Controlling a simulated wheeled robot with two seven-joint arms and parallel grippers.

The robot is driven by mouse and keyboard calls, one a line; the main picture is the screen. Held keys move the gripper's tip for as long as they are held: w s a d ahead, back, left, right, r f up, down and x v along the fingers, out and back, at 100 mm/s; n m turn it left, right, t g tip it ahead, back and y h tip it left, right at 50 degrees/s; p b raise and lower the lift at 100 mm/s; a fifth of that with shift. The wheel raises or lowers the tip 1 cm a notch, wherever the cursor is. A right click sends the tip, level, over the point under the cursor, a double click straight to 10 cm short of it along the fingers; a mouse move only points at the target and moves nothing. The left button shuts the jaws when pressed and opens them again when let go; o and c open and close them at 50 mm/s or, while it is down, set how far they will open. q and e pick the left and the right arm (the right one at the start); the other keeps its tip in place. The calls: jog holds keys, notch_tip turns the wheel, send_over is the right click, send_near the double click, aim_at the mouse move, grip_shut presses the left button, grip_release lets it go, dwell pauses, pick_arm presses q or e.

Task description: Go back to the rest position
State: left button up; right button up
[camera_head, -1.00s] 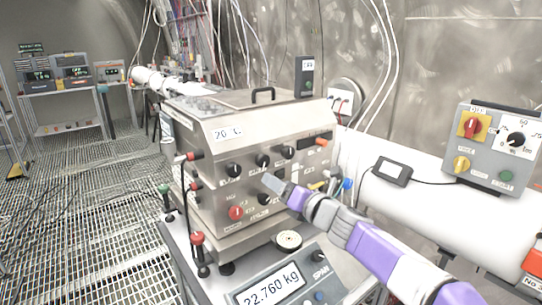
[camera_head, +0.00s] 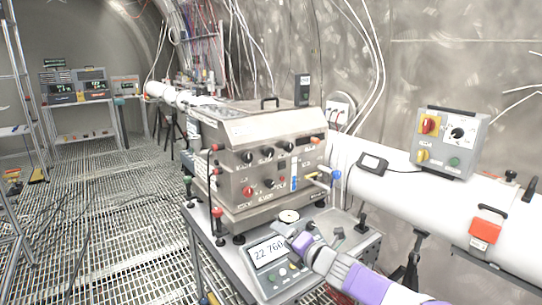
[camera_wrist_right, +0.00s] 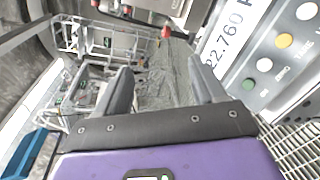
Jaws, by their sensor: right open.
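My right gripper (camera_head: 299,240) comes in from the lower right in the head view, in front of the scale's display panel (camera_head: 262,283). The panel reads 22.760 and partly hides behind the gripper. In the right wrist view the two grey fingers (camera_wrist_right: 160,92) stand apart with nothing between them. The scale display also shows at the right of that view (camera_wrist_right: 228,45). The steel machine with knobs (camera_head: 232,192) stands on the table behind the gripper, apart from it. My left gripper is not in view.
A grey control box (camera_head: 447,160) with red and yellow switches sits on the white pipe (camera_head: 395,185) at right. A red tag box (camera_head: 486,228) hangs on the pipe. Shelves with instruments (camera_head: 84,110) stand far left. The grated floor (camera_head: 120,210) at left is largely clear.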

jog(key=s+d+f+m+g+h+p, duration=0.15)
jog(key=s+f+m, duration=0.35)
jog(key=f, duration=0.5)
jog(key=s+d+f+m+g+h+p, duration=0.1)
jog(key=s+f+m+g, duration=0.15)
jog(key=f+m, duration=0.6)
jog(key=s+d+f+m+g+h+p, duration=0.15)
jog(key=s+f+m, duration=0.3)
jog(key=f, duration=0.65)
jog(key=s+f+m+g+p, duration=0.1)
jog(key=s+f+m, duration=0.3)
jog(key=s, duration=0.4)
jog(key=s+d+f+m+g+p, duration=0.1)
jog(key=s+f+m+g, duration=0.2)
jog(key=s+m, duration=0.3)
jog(key=s+f+m+g+h+p, duration=0.1)
jog(key=s+f+m+g, duration=0.2)
jog(key=s, duration=0.8)
jog(key=shift+d+f+m, duration=0.35)
jog(key=shift+f+m, duration=0.45)
jog(key=shift+m, duration=0.3)
